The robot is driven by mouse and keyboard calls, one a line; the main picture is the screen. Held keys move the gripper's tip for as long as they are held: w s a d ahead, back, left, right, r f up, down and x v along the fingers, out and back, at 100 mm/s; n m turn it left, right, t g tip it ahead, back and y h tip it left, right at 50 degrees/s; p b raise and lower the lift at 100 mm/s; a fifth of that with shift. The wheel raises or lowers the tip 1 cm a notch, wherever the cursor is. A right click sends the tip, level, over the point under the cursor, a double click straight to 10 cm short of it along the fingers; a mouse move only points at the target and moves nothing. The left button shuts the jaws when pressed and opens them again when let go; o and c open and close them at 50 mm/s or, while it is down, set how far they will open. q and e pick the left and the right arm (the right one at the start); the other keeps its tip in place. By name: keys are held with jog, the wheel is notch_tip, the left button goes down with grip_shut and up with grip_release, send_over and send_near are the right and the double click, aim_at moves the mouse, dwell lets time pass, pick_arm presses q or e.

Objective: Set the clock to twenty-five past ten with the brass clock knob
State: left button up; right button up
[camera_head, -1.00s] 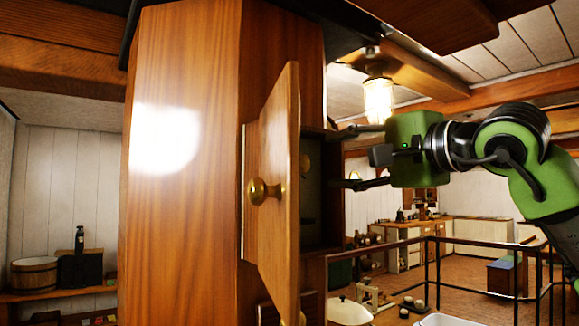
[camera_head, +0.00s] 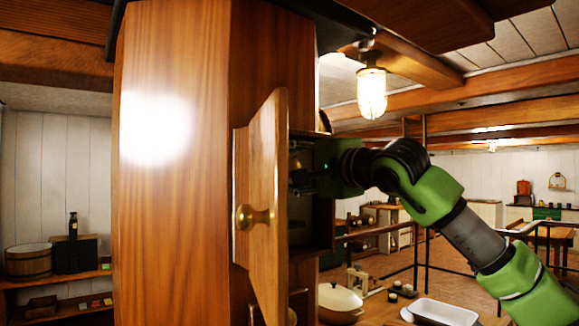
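A wooden cabinet on a wood-panelled column has its door (camera_head: 266,180) swung open towards me, seen nearly edge-on. A round brass knob (camera_head: 252,217) sits on the door's outer face; I cannot tell it is the clock knob. No clock face is visible. My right gripper (camera_head: 303,170) reaches in from the right behind the door, at the dark cabinet opening. The door and shadow hide its fingertips, so I cannot see whether it is open or holds anything. My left gripper is not in view.
The wood column (camera_head: 175,240) fills the left centre. A caged lamp (camera_head: 371,93) hangs from the ceiling above my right arm. Below right are a cream pot (camera_head: 340,300), a white tray (camera_head: 445,313) and a dark railing. A shelf with a wooden bucket (camera_head: 28,260) stands at left.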

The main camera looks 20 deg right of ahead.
jog(key=c, duration=1.1)
